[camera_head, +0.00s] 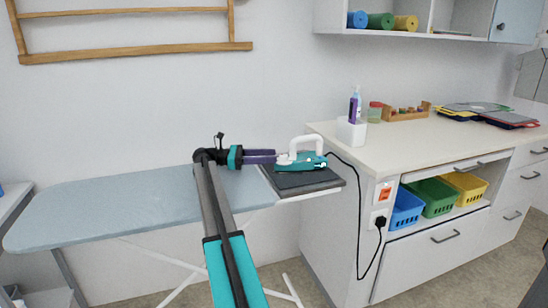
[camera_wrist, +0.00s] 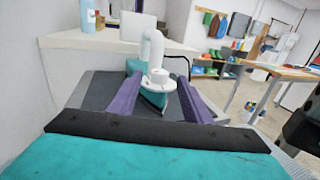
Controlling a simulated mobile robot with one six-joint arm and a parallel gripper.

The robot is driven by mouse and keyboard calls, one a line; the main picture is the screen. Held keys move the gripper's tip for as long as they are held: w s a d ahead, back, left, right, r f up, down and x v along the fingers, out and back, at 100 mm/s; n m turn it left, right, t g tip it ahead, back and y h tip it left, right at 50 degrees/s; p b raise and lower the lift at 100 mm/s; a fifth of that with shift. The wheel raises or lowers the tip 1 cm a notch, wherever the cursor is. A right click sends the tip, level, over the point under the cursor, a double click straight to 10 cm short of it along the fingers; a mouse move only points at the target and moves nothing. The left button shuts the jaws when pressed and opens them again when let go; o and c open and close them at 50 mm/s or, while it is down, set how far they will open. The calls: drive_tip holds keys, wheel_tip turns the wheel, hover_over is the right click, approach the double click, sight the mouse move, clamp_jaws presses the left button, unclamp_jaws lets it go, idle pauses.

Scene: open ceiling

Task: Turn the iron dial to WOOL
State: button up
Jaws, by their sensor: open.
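The teal iron (camera_head: 312,161) with a white handle (camera_head: 306,141) rests on the dark pad (camera_head: 306,181) at the right end of the ironing board. In the wrist view, the white handle (camera_wrist: 152,45) rises behind a round white dial (camera_wrist: 158,82). No markings on the dial can be read, so its setting cannot be told. My gripper (camera_head: 275,157) reaches in from the left at the iron's near end. In the wrist view, my gripper (camera_wrist: 161,84) is open, with its purple fingers on either side of the dial; contact cannot be told.
The ironing board (camera_head: 120,212) is otherwise clear. A white counter (camera_head: 420,140) stands close on the right. The iron's black cord (camera_head: 359,215) hangs down to a socket (camera_head: 380,220) on the counter's side. A bottle (camera_head: 355,106) stands at the counter's near end.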

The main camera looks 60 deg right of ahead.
drive_tip(key=v, duration=0.8)
drive_tip(key=shift+r+p, duration=0.15)
drive_tip(key=shift+p, duration=0.15)
drive_tip(key=p+v, duration=0.1)
drive_tip(key=p, duration=0.2)
drive_tip(key=shift+w+a+p, duration=0.2)
drive_tip(key=shift+w+p, duration=0.05)
drive_tip(key=shift+p, duration=0.15)
drive_tip(key=shift+w+a+p, duration=0.2)
drive_tip(key=shift+w+p, duration=0.05)
drive_tip(key=shift+p, duration=0.3)
drive_tip(key=shift+a, duration=0.1)
